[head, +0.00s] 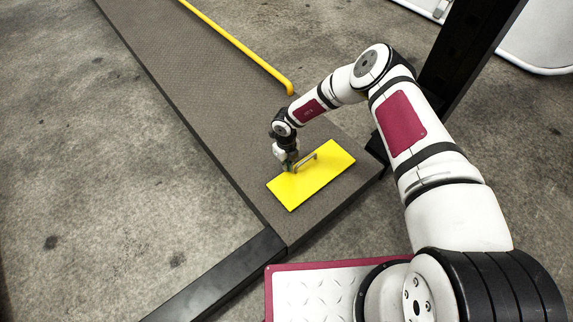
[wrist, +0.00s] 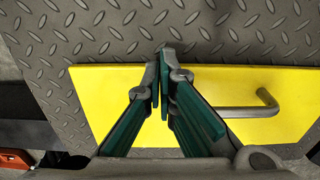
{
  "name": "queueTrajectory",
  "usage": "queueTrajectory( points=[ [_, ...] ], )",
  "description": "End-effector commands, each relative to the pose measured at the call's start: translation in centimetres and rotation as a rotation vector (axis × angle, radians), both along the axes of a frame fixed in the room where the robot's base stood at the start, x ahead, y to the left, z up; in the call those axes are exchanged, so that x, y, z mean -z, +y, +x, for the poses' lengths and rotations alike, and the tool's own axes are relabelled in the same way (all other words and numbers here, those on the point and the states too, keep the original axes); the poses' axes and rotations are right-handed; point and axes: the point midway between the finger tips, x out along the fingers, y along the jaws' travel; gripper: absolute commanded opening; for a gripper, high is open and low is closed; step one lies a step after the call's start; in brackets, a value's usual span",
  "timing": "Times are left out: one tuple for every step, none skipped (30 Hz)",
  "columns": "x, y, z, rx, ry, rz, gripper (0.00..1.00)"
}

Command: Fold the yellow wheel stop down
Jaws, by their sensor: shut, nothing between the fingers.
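The yellow wheel stop (head: 318,179) is a flat yellow plate at the near end of the grey belt deck. It has a grey bar handle (head: 306,161) on its face. In the wrist view the plate (wrist: 100,92) spans most of the picture, with the handle (wrist: 262,104) to the right of the fingers. My gripper (head: 288,166) is at the plate's far left part, beside the handle. In the wrist view my gripper (wrist: 164,75) has its fingertips together with nothing between them, over the plate's upper edge. Whether the fingers touch the plate cannot be told.
The dark textured deck (head: 190,80) runs away to the upper left, with a yellow rail (head: 240,47) along its right side. A black post (head: 465,50) stands behind my arm. A black beam (head: 225,275) crosses near the deck's end. Concrete floor lies open to the left.

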Motion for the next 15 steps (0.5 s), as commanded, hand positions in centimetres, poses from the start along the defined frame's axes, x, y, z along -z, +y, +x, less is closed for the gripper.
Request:
queueTrajectory(
  points=[
    [0.0, 0.0, 0.0, 0.000, 0.000, 0.000, 0.00],
    [0.0, 0.0, 0.0, 0.000, 0.000, 0.000, 0.00],
    [0.0, 0.0, 0.0, 0.000, 0.000, 0.000, 0.00],
    [-0.1, 0.0, 0.0, 0.000, 0.000, 0.000, 0.00],
    [-0.2, 0.0, 0.1, 0.000, -0.001, 0.001, 0.00],
    [-0.4, 0.0, 0.1, 0.000, -0.001, 0.001, 0.00],
    [-0.7, 0.0, 0.1, 0.000, -0.002, 0.000, 0.00],
    [-1.0, 0.0, 0.1, -0.001, -0.002, 0.001, 0.00],
    [-1.5, 0.0, 0.1, -0.001, -0.002, 0.001, 0.00],
    [-2.0, 0.0, 0.2, -0.001, -0.003, 0.001, 0.00],
    [-2.5, 0.0, 0.2, -0.002, -0.003, 0.001, 0.00],
    [-3.3, 0.0, 0.2, -0.002, -0.003, 0.001, 0.00],
    [-3.9, 0.0, 0.2, -0.001, -0.004, 0.000, 0.00],
    [-4.5, 0.0, 0.2, -0.001, -0.003, 0.001, 0.00],
    [-5.4, 0.0, 0.2, 0.000, -0.004, 0.000, 0.00]
  ],
)
